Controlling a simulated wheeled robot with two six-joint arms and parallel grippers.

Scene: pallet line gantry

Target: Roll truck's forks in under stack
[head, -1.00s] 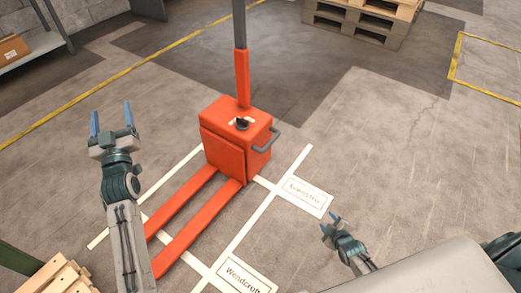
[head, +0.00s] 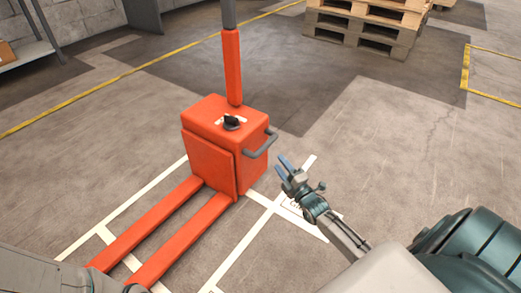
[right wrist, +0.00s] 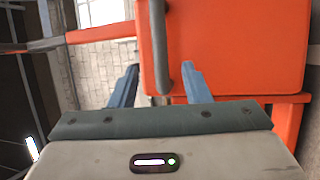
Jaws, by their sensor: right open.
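The orange-red truck (head: 222,150) stands on the floor, its two forks (head: 180,235) pointing to the lower left. Its grey side handle (head: 262,144) sticks out on the right. My right gripper (head: 284,164) is open just right of the handle. In the right wrist view the handle (right wrist: 160,45) runs between the lines of the open fingers (right wrist: 162,78); contact cannot be told. A stack of wooden pallets (head: 368,32) stands at the back; whether it is the task's stack is unclear. My left gripper is out of the frame.
White floor lines (head: 135,205) run around the truck, with a partly hidden floor label (head: 293,207) beside my right gripper. Yellow lines (head: 110,84) cross the floor behind. A shelf (head: 30,50) stands at the far left. Floor right of the truck is clear.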

